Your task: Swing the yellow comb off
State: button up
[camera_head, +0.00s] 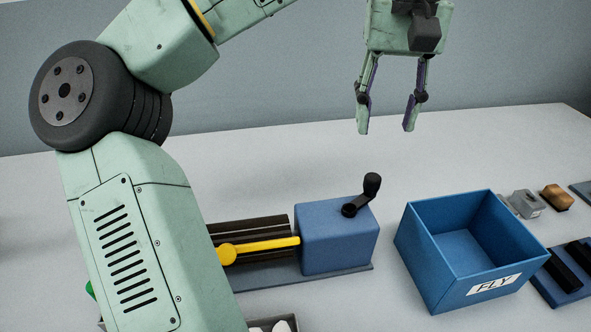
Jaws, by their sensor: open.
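The yellow comb (268,245) is a thin yellow bar with a round end at its left. It lies across the front of a dark ribbed roller (250,229), and its right end meets a blue housing (338,238) with a black crank (362,195) on top. My arm hides the left part of this machine. My gripper (386,130) is open and empty, pointing down, high above the table and up and to the right of the comb. It touches nothing.
A blue open box (428,262) labelled FLY stands right of the machine and looks empty. A tray with white pieces (282,326) is at the bottom edge. The table behind is clear.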

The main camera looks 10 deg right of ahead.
aim_at(227, 253)
jog(key=k, duration=1.5)
